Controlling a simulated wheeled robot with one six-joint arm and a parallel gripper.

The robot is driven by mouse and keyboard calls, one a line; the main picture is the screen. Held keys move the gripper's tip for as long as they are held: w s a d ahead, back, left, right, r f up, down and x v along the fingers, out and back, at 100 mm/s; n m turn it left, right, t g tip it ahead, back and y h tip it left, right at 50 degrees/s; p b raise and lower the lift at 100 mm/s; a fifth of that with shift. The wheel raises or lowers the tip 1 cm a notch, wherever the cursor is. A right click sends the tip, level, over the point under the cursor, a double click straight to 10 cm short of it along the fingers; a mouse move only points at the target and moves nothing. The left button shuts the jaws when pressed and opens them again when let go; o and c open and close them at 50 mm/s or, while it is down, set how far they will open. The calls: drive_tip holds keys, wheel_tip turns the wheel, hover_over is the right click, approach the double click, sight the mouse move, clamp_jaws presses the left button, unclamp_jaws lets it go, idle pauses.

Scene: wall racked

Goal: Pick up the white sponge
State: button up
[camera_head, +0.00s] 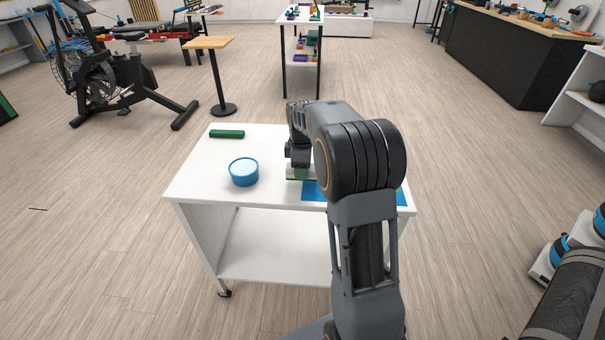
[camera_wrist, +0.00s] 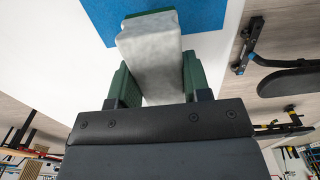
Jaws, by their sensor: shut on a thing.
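The white sponge (camera_wrist: 152,58) is a pale, block-shaped piece between the two green fingers of my gripper (camera_wrist: 156,68) in the wrist view. The fingers press on its sides, so my gripper is shut on it. In the head view my gripper (camera_head: 300,172) is low over the white table, next to a blue mat (camera_head: 315,192). My arm hides part of the mat and most of the sponge there. The mat also shows beyond the sponge in the wrist view (camera_wrist: 205,14). I cannot tell whether the sponge touches the table.
A green bar (camera_head: 227,133) lies at the table's back left. The floor between is clear.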

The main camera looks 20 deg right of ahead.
drive_tip(key=s+a+r, duration=0.4)
drive_tip(key=s+r, duration=0.6)
drive_tip(key=s, duration=0.3)
drive_tip(key=shift+s, duration=0.2)
drive_tip(key=shift+a, duration=0.1)
